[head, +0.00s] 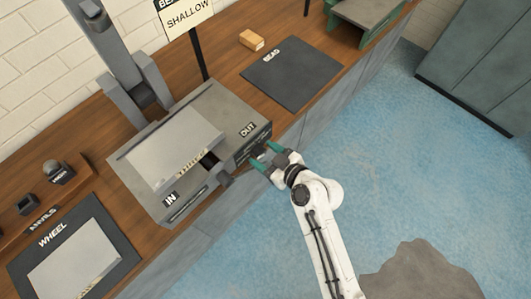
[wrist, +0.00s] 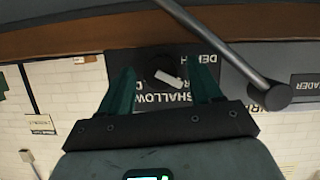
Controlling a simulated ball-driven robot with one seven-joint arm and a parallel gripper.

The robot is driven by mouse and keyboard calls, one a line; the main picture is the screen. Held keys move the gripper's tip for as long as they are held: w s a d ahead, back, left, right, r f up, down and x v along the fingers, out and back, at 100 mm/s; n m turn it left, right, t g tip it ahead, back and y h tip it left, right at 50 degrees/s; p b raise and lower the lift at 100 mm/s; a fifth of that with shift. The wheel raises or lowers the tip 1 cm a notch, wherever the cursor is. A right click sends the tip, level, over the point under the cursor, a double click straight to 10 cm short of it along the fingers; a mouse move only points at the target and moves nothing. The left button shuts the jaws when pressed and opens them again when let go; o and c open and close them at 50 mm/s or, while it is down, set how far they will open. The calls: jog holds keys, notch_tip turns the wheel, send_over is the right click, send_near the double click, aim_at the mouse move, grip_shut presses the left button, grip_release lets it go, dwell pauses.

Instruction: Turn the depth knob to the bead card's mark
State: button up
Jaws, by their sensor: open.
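The bead card (head: 188,18) stands on a dark post at the back of the bench and reads SHALLOW; its top line is cut off. The depth knob (wrist: 162,68) is dark and round with a white pointer, which slants to the lower right in the wrist view. Lettering around it reads SHALLOW below and part of DEPTH at upper right; other words are partly covered. My gripper (head: 266,155) is at the machine's front right face. In the wrist view its teal fingers (wrist: 164,92) are open, one on each side of the knob. Whether they touch it I cannot tell.
The grey machine (head: 140,205) bears a metal sheet (head: 165,150) between IN and OUT labels. A crank handle (wrist: 280,96) sticks out close beside the knob. A dark BEAD mat (head: 300,75) lies right, a WHEEL mat (head: 115,240) with another sheet left.

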jog(key=shift+c, duration=0.3)
jog(key=c, duration=1)
jog(key=shift+f+b, duration=0.1)
jog(key=shift+b, duration=0.25)
jog(key=shift+w+d+m+g+b, duration=0.1)
jog(key=shift+m+g+b, duration=0.2)
jog(key=shift+m+b, duration=0.3)
jog(key=shift+w+d+f+m+g+y+b, duration=0.1)
jog(key=shift+m+g+y+b, duration=0.6)
jog(key=shift+m+b, duration=0.45)
jog(key=m+y+b, duration=0.1)
jog(key=m, duration=0.1)
jog(key=m+g+y+b, duration=0.1)
jog(key=m, duration=0.1)
jog(key=shift+w+m+g+b, duration=0.1)
jog(key=shift+m+g+b, duration=0.2)
jog(key=shift+b, duration=0.1)
jog(key=shift+y, duration=0.4)
